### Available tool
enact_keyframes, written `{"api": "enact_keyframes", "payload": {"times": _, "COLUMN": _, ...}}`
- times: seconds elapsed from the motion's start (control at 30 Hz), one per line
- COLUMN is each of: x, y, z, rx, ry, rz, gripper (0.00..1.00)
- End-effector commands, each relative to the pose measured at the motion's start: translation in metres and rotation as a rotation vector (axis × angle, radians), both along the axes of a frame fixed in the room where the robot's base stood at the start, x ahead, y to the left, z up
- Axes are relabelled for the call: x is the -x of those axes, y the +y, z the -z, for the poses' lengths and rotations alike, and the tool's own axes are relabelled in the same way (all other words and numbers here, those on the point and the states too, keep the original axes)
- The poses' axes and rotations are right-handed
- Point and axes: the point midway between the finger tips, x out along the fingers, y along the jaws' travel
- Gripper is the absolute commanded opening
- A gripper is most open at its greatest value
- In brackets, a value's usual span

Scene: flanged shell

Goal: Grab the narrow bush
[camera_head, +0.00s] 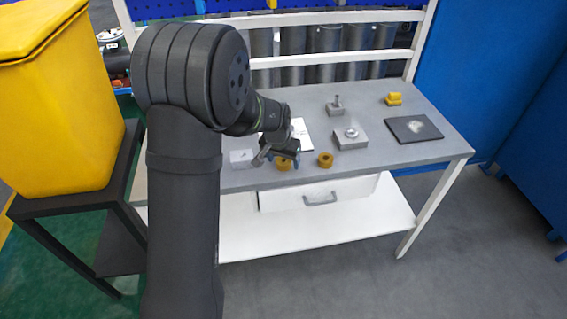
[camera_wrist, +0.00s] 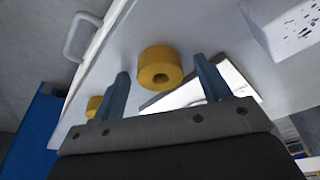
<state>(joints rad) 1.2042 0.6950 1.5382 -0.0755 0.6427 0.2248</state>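Two yellow ring-shaped bushes stand near the table's front edge. The left bush (camera_head: 284,163) is by my gripper (camera_head: 268,158); the right bush (camera_head: 325,160) stands a little apart. In the wrist view one bush (camera_wrist: 155,62), with its round hole showing, appears between the fingertips of my gripper (camera_wrist: 162,70), with gaps on both sides. The other bush (camera_wrist: 93,106) is partly hidden behind the finger on the picture's left. My gripper is open and empty. I cannot tell surely which bush is narrower.
On the grey table (camera_head: 380,170) are a light block with holes (camera_head: 241,158), a grey block with a round fitting (camera_head: 350,138), a small block with a pin (camera_head: 335,107), a yellow part (camera_head: 393,99), a dark plate (camera_head: 414,129) and a white sheet (camera_head: 302,134). The right front is clear.

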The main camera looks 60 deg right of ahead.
Motion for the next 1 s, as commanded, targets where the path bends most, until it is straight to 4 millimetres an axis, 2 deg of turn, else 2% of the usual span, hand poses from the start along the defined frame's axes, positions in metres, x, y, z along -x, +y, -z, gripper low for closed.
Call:
{"api": "enact_keyframes", "payload": {"times": 0.03, "x": 0.000, "y": 0.000, "z": 0.000, "rx": 0.000, "ry": 0.000, "rz": 0.000, "gripper": 0.62}}
{"api": "enact_keyframes", "payload": {"times": 0.2, "x": 0.000, "y": 0.000, "z": 0.000, "rx": 0.000, "ry": 0.000, "rz": 0.000, "gripper": 0.29}}
{"api": "enact_keyframes", "payload": {"times": 0.3, "x": 0.000, "y": 0.000, "z": -0.001, "rx": 0.001, "ry": 0.000, "rz": 0.000, "gripper": 0.13}}
{"api": "enact_keyframes", "payload": {"times": 0.67, "x": 0.000, "y": -0.001, "z": -0.008, "rx": 0.003, "ry": -0.002, "rz": 0.000, "gripper": 0.13}}
{"api": "enact_keyframes", "payload": {"times": 0.77, "x": 0.000, "y": -0.001, "z": -0.020, "rx": 0.004, "ry": -0.002, "rz": 0.000, "gripper": 0.13}}
{"api": "enact_keyframes", "payload": {"times": 0.9, "x": 0.000, "y": -0.001, "z": -0.047, "rx": 0.007, "ry": -0.002, "rz": -0.001, "gripper": 0.13}}
{"api": "enact_keyframes", "payload": {"times": 1.0, "x": 0.026, "y": 0.003, "z": -0.057, "rx": 0.004, "ry": -0.001, "rz": 0.005, "gripper": 0.13}}
